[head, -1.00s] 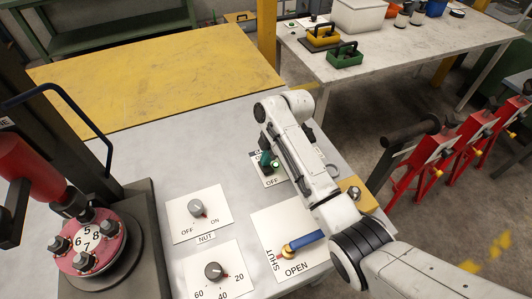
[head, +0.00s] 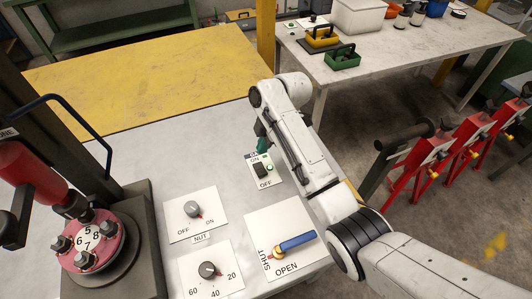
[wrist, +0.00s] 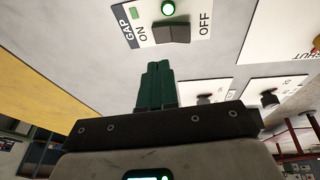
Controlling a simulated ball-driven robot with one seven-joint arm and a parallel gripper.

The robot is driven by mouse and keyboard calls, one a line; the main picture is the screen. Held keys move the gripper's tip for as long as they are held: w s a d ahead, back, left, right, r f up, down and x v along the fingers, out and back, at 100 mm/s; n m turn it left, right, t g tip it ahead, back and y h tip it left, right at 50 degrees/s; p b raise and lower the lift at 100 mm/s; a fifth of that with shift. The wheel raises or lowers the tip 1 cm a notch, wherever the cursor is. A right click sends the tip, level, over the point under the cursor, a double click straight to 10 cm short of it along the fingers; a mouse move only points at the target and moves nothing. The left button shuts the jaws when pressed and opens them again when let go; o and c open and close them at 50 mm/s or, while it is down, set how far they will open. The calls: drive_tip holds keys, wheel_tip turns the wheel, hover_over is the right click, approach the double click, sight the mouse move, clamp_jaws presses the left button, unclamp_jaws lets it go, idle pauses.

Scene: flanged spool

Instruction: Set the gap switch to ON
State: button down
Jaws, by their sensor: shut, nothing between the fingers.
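The gap switch is a black rocker (head: 261,170) on a small white plate, with ON at its far end and OFF at its near end. In the wrist view the rocker (wrist: 173,32) has ON at left and OFF at right. Which end of the rocker is pressed is hard to tell. My gripper (wrist: 157,68) has green fingers, shut and empty, apart from the rocker. In the head view the fingers (head: 262,146) are beyond the plate's ON end, partly hidden by my arm.
A NUT knob (head: 192,209), a numbered dial (head: 207,270) and a blue-handled SHUT/OPEN lever (head: 296,242) sit on nearby plates. A red-topped spool machine (head: 88,245) stands at the left. The grey bench top beyond the switch is clear.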

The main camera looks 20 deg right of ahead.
wheel_tip(320, 180, up, 7)
drive_tip(key=w+d+b, duration=0.1)
drive_tip(key=d, duration=0.1)
drive_tip(key=shift+w, duration=0.3)
drive_tip(key=shift+f, duration=0.15)
